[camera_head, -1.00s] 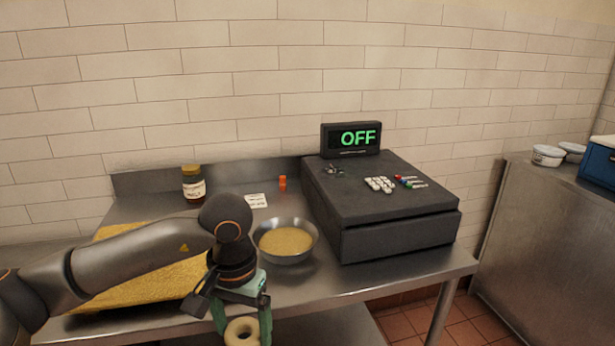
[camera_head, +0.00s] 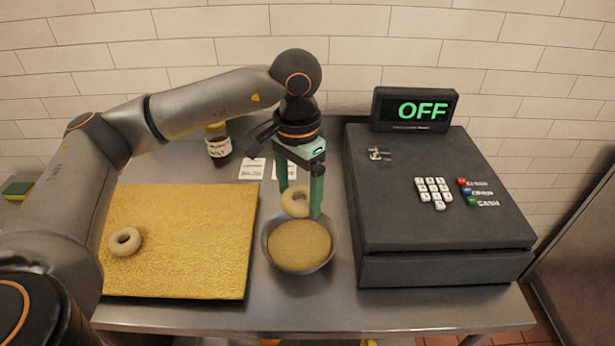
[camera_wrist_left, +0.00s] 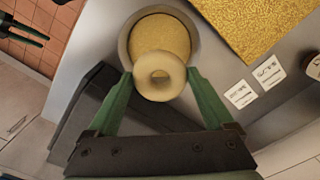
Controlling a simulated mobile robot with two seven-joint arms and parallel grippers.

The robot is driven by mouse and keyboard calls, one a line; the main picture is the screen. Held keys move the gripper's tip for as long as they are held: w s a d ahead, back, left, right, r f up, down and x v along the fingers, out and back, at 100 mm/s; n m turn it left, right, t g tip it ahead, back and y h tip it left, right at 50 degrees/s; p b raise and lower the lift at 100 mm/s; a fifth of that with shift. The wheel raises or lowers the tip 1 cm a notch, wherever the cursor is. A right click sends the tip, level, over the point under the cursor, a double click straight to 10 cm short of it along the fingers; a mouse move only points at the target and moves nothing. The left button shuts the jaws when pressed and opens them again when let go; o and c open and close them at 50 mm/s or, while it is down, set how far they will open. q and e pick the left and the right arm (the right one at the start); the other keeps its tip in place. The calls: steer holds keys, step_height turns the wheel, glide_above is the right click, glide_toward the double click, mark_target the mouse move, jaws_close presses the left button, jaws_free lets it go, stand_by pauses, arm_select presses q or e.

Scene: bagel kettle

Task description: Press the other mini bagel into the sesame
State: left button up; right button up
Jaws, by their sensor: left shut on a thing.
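My left gripper (camera_head: 301,202) is shut on a pale mini bagel (camera_head: 296,201), with one green finger on each side of it. In the head view the held bagel shows at the far rim of a metal bowl of sesame (camera_head: 299,246). The bagel (camera_wrist_left: 159,76) also shows in the left wrist view, overlapping the bowl's sesame (camera_wrist_left: 160,36); its height above the bowl is hard to tell. A second mini bagel (camera_head: 125,241) lies on the golden board (camera_head: 190,270) at the left. My right gripper is not clearly in the head view.
A dark cash register (camera_head: 440,200) stands close to the right of the bowl. A brown jar (camera_head: 218,145) and white cards (camera_head: 252,168) are behind the board. The steel counter (camera_head: 330,310) is clear in front of the bowl.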

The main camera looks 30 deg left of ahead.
arm_select(q)
steer(key=f, duration=0.1)
steer(key=b, duration=0.6)
glide_above(300, 243)
step_height(300, 243, down, 8)
steer(key=shift+f+b, duration=0.3)
steer(key=shift+b, duration=0.1)
steer(key=shift+f, duration=0.2)
arm_select(e)
steer(key=shift+y, duration=0.3)
steer(key=f, duration=0.1)
steer(key=a+f, duration=0.1)
steer(key=f, duration=0.1)
steer(key=w+a+f, duration=0.1)
steer(key=f, duration=0.1)
steer(key=shift+w+f, duration=0.1)
arm_select(q)
steer(key=shift+f, duration=0.1)
arm_select(e)
steer(key=shift+s+d+f, duration=0.1)
steer(key=shift+s+f, duration=0.15)
steer(key=shift+f, duration=0.15)
arm_select(q)
steer(key=shift+f+b, duration=0.3)
steer(key=shift+b, duration=0.25)
arm_select(e)
steer(key=shift+f, duration=0.3)
